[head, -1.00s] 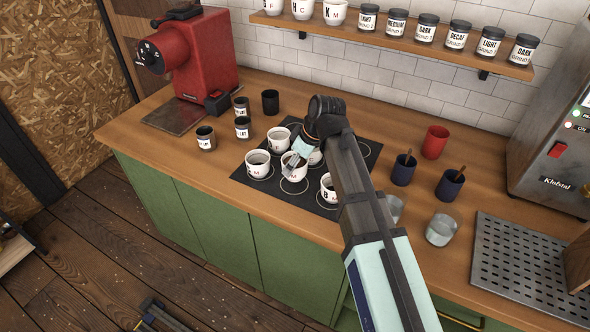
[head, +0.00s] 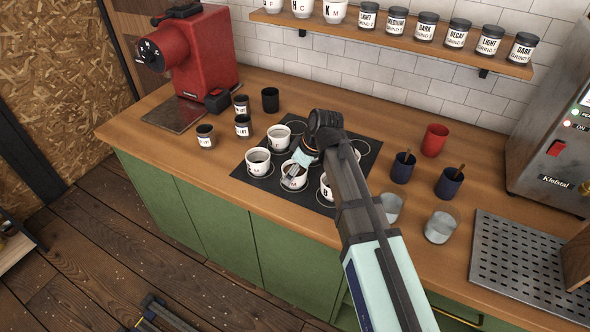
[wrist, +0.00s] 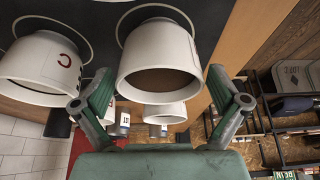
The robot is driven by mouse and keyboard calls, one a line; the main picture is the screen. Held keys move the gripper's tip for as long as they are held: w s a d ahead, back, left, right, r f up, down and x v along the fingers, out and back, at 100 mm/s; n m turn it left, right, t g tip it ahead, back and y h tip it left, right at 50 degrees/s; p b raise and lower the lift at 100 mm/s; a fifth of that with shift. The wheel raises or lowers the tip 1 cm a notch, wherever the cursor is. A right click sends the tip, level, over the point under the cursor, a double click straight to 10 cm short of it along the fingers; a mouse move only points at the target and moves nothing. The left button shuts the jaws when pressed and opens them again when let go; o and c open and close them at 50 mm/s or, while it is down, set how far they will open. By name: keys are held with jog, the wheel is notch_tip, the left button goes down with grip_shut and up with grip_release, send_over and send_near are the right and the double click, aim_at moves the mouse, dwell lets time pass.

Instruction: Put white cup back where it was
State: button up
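A white cup (head: 293,177) with a dark letter is at the front middle of the black mat (head: 233,172), close over a printed ring. My gripper (head: 296,166) reaches down to it from behind. In the wrist view the white cup (wrist: 157,45) fills the space between my fingers (wrist: 160,85). The cup looks upright and dark inside. Whether its base touches the mat is hard to tell.
Other white cups (head: 258,161) (head: 279,138) stand close by on the mat, one (head: 325,188) just right. Small jars (head: 243,125) stand left of the mat. Blue mugs (head: 402,168), a red mug (head: 434,140) and glasses (head: 440,227) stand right. Counter in front is clear.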

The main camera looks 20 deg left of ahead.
jog(key=shift+r, duration=0.1)
jog(key=b+v, duration=0.1)
jog(key=v, duration=1.1)
jog(key=shift+b, duration=0.4)
jog(key=shift+a+r, duration=0.1)
